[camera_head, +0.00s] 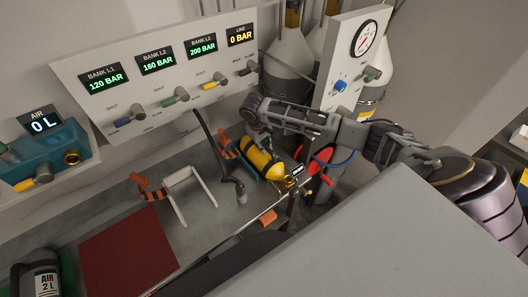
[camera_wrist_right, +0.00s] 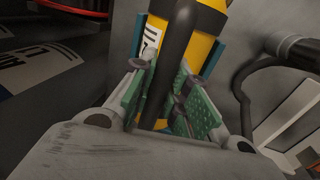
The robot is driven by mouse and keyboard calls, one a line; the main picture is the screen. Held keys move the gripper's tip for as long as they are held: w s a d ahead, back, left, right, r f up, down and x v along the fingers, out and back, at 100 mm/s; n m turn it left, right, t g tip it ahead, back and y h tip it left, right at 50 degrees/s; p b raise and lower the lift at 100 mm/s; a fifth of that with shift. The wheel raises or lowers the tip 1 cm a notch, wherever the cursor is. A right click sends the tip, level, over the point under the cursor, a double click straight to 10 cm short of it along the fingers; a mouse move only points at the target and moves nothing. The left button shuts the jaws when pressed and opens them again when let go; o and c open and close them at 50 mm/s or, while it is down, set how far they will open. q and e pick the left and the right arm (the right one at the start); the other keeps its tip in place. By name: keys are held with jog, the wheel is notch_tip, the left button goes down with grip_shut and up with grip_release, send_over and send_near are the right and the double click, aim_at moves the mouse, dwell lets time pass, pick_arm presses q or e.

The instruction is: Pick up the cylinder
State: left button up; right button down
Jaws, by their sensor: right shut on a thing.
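A yellow cylinder (camera_head: 263,166) with a black band and a brass valve end lies tilted in a blue cradle on the bench, in the head view. My right gripper (camera_head: 262,141) reaches it from above and behind. In the right wrist view the yellow cylinder (camera_wrist_right: 198,20) has a white label, and a dark bar or hose crosses in front of it. My left gripper is not in view.
A gauge panel (camera_head: 166,72) stands behind the bench. A hanging hose (camera_head: 221,158) and an empty white stand (camera_head: 188,193) are left of the cylinder. Red-collared parts sit close on the right.

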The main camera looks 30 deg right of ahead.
jog(key=shift+w+r, duration=0.15)
jog(key=shift+r, duration=0.1)
